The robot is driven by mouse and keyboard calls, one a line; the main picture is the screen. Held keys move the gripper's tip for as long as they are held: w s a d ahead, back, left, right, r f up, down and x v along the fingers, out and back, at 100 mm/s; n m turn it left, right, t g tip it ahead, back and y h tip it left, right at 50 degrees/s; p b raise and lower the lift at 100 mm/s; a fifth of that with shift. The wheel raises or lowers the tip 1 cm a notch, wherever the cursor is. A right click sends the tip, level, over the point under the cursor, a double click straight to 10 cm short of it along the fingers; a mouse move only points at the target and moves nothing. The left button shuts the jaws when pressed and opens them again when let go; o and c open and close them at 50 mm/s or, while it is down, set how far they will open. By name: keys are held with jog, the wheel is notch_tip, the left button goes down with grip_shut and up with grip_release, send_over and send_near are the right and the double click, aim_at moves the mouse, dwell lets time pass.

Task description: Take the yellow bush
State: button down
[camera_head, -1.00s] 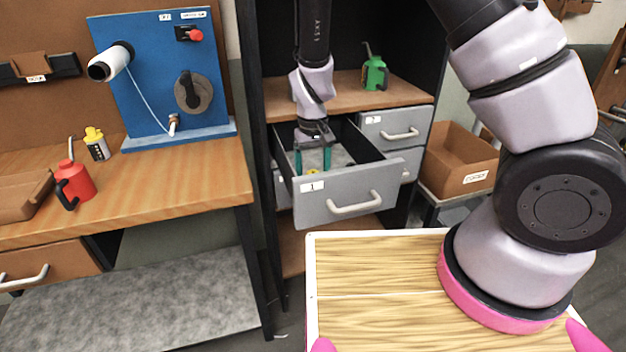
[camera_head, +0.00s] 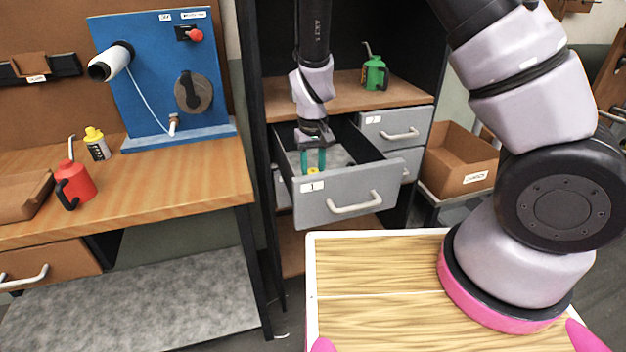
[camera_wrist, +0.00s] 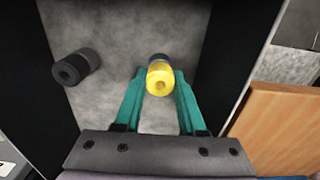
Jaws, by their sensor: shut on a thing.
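The yellow bush (camera_wrist: 160,78) is a short hollow cylinder, seen in the wrist view between the tips of my gripper (camera_wrist: 160,82). The teal fingers are shut on its two sides. A dark part shows behind its far end. In the head view the yellow bush (camera_head: 312,170) is a small spot low inside the open drawer (camera_head: 345,197), labelled 1, with my gripper (camera_head: 313,168) reaching down over it. The drawer's front panel hides the lower part of the inside.
A black bush (camera_wrist: 75,67) lies on the drawer floor to the left. The drawer walls stand close on both sides. A green oil can (camera_head: 374,74) stands on the shelf above, and a cardboard box (camera_head: 458,160) is to the right.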

aim_at(312, 171)
jog(key=shift+r, duration=0.45)
jog(key=shift+r, duration=1.65)
jog(key=shift+r, duration=0.1)
